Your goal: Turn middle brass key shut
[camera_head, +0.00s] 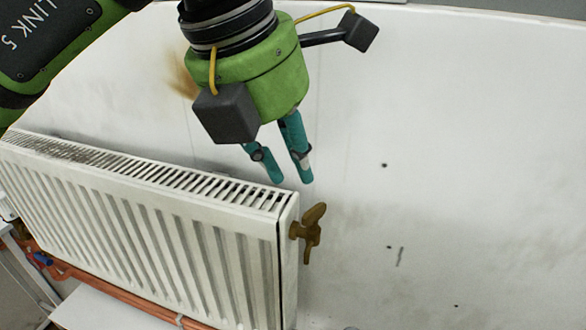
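A brass key (311,227) sits on the right end of a white radiator (160,245). One wing of it points up and to the right, and another part hangs down. Only this one key is in view. My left gripper (291,179) comes down from the top, above the radiator's right end and a little above and left of the key. Its two teal fingers are apart, with nothing between them, and do not appear to touch the key. My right gripper is not in view.
A white panel (460,170) with small dark holes and smudges stands behind the radiator. Copper pipes (110,290) run below the radiator at the lower left, beside a white surface (95,312). Right of the key it is clear.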

